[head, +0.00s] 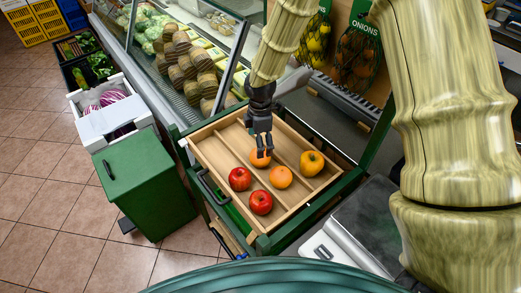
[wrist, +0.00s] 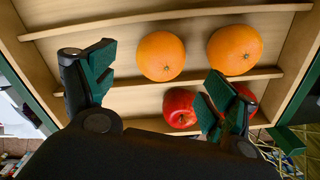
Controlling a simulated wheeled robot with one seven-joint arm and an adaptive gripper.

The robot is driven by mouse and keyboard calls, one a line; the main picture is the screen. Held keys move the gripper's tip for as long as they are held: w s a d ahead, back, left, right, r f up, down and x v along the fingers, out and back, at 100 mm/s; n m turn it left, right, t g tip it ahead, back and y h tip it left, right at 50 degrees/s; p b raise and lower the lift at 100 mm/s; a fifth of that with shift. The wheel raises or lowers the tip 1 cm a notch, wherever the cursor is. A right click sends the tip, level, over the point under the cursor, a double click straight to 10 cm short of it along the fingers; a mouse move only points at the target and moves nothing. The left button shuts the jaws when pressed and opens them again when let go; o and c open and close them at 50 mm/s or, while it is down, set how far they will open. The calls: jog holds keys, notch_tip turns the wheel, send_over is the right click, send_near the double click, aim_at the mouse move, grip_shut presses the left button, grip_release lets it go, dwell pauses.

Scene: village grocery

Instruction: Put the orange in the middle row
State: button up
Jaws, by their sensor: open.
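A wooden tray (head: 222,150) has lengthwise dividers forming three rows. One orange (head: 260,158) lies in the middle row below my gripper (head: 259,145), partly hidden by its fingers. A second orange (head: 281,177) lies nearer in the same row. In the wrist view, the first orange (wrist: 161,56) and second orange (wrist: 235,49) sit side by side between two dividers. My gripper (wrist: 160,88) is open and empty, its fingers spread. The first orange shows beyond the gap between them. I cannot tell whether a finger touches it.
Two red apples (head: 240,179) (head: 261,202) lie in the left row; one also shows in the wrist view (wrist: 180,108). A yellow-orange fruit (head: 312,163) is in the right row. A green bin (head: 145,180) stands left. A scale (head: 355,235) is at right.

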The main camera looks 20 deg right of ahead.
jog(key=shift+r+b, duration=0.55)
jog(key=shift+r, duration=1.9)
jog(key=shift+r, duration=0.1)
